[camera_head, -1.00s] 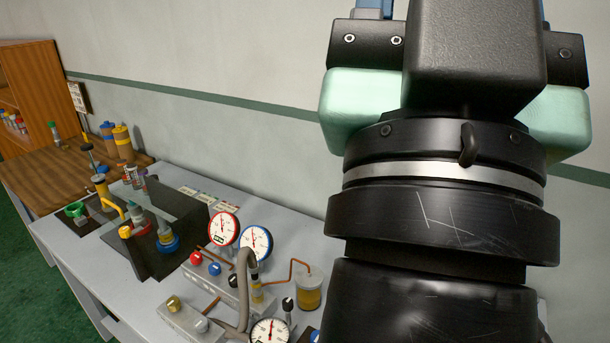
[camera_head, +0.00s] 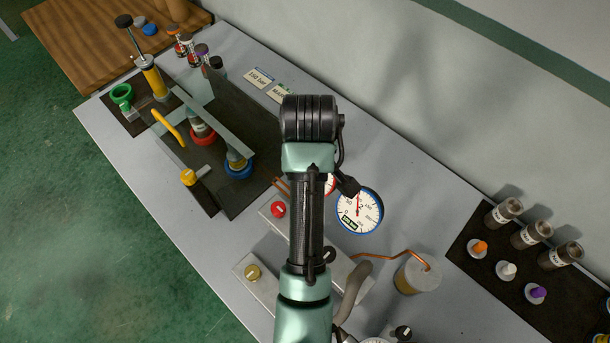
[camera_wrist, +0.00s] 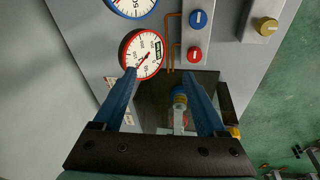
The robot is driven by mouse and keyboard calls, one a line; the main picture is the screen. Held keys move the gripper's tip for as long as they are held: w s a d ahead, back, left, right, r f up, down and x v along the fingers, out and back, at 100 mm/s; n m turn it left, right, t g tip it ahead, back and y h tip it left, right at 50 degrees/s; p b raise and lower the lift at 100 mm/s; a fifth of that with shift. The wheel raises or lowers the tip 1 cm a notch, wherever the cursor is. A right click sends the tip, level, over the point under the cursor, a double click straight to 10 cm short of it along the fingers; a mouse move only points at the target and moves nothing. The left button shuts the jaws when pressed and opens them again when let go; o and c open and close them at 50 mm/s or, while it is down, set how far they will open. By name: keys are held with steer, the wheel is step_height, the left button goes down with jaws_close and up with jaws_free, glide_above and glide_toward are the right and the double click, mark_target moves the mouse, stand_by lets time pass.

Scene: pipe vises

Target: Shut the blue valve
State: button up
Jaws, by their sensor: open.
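The blue valve (camera_wrist: 198,18) is a round blue knob with a white mark, at the top of the wrist view, on a grey manifold block (camera_wrist: 225,20). In the head view my arm hides it. The red knob (camera_wrist: 194,54) is just below it and also shows in the head view (camera_head: 278,209). My gripper (camera_wrist: 158,76) is open and empty, its two blue fingers spread above the bench. Its fingertips are apart from the blue valve and lower in the picture. In the head view my arm covers the gripper.
A red-rimmed gauge (camera_wrist: 143,54) and a blue-rimmed gauge (camera_head: 358,211) stand beside the block. A yellow knob (camera_head: 252,272) sits on a front block. A dark vise fixture (camera_head: 240,125) with red and blue rings stands left. Copper tubes and a grey hose are close by.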

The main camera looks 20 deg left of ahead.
steer(key=s+f+n+g+h, duration=0.1)
steer(key=s+f+g, duration=0.2)
steer(key=s+f, duration=0.15)
steer(key=f, duration=0.8)
steer(key=f+b, duration=0.1)
steer(key=f, duration=0.2)
steer(key=shift+s+d+f, duration=0.35)
steer(key=shift+f, duration=0.05)
jaws_close()
